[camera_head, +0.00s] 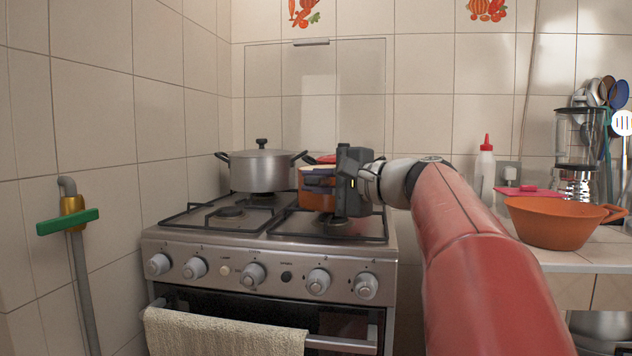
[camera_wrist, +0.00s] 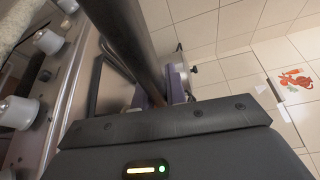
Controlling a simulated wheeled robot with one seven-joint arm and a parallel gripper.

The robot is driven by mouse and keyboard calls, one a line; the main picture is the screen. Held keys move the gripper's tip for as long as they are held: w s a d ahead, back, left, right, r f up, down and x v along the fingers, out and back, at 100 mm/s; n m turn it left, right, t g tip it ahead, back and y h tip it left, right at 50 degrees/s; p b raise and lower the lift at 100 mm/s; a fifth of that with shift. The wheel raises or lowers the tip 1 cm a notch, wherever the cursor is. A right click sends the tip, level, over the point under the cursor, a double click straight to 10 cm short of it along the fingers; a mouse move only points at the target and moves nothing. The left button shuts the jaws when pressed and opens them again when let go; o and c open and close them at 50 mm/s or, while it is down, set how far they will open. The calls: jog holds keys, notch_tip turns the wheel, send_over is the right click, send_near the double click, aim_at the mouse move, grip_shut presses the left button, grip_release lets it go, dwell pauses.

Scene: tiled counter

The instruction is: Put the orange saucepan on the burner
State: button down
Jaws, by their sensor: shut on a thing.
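The orange saucepan (camera_head: 317,201) is at the right part of the stove, over the front right burner (camera_head: 341,224), partly hidden behind my gripper. My gripper (camera_head: 320,181) is shut on the saucepan, with its dark body at the pan's right side. In the wrist view a long dark bar, which looks like the saucepan's handle (camera_wrist: 128,42), runs between the fingers. I cannot tell whether the pan's base touches the grate. The front left burner (camera_head: 230,213) is bare.
A grey lidded pot (camera_head: 262,168) stands on the back left of the stove. A towel (camera_head: 222,333) hangs on the oven rail.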

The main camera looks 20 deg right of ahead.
jog(key=shift+f+b, duration=0.5)
jog(key=shift+b, duration=0.05)
jog(key=c, duration=1.5)
grip_release()
jog(key=shift+o, duration=0.8)
jog(key=shift+f, duration=0.15)
jog(key=v, duration=0.8)
jog(key=shift+b, duration=0.3)
